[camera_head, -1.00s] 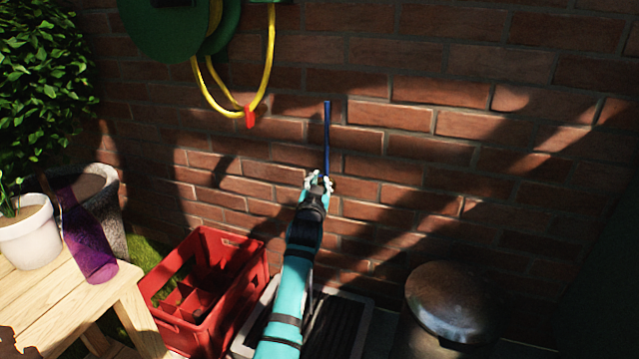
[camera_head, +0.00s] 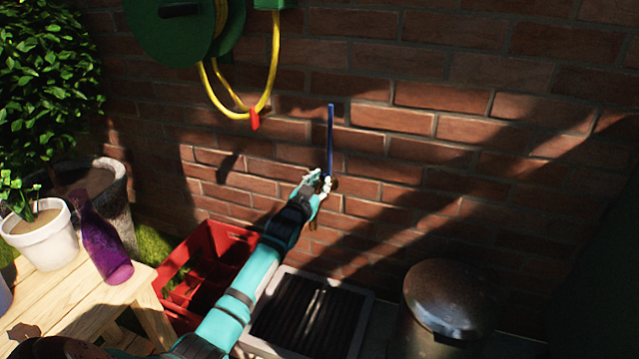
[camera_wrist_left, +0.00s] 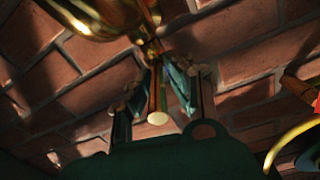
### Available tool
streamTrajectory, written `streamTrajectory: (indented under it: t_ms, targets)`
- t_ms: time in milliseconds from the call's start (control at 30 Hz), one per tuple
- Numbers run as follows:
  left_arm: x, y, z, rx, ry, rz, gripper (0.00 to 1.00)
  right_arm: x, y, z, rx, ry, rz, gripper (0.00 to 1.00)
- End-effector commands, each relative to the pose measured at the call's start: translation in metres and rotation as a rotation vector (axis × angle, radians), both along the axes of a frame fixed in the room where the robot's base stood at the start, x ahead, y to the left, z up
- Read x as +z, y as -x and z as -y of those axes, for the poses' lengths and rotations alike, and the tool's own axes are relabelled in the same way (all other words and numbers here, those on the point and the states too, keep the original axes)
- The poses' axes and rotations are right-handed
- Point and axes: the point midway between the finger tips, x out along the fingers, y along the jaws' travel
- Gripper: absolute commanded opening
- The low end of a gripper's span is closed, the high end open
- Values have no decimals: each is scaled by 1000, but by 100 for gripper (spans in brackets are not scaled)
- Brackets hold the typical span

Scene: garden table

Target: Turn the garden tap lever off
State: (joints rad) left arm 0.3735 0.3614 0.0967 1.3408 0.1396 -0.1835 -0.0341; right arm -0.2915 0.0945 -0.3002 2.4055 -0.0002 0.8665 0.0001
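The blue tap lever (camera_head: 330,138) stands upright against the brick wall in the head view. My left gripper (camera_head: 320,184) is at its lower end and hides most of the tap there. In the left wrist view, the brass tap (camera_wrist_left: 105,18) is close, at the top. A brass rod with a pale round end (camera_wrist_left: 157,118) shows between the spread fingers of my left gripper (camera_wrist_left: 162,105). The fingers look apart, with gaps beside the rod; contact with the lever is unclear. My right gripper is not seen.
A green hose reel (camera_head: 170,30) with a yellow hose (camera_head: 270,75) hangs above left. Below are a red crate (camera_head: 215,245), a grey-framed grate (camera_head: 365,310) and a metal bin (camera_head: 447,300). A wooden table (camera_head: 85,295) holds a white pot (camera_head: 45,240) and purple bottle (camera_head: 105,250).

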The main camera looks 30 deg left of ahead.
Motion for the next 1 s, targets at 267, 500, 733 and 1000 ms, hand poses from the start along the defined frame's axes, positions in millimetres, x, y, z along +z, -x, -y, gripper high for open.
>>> streamTrajectory:
  t_ms: [267,500,733,1000]
  targets:
    - [-2,0,0,1,0,-4,35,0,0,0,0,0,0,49]
    - [-3,10,2,0,0,-5,35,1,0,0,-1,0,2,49]
    - [-4,52,11,0,0,-6,35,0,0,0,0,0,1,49]
    - [-3,102,21,0,0,-6,35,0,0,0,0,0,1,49]
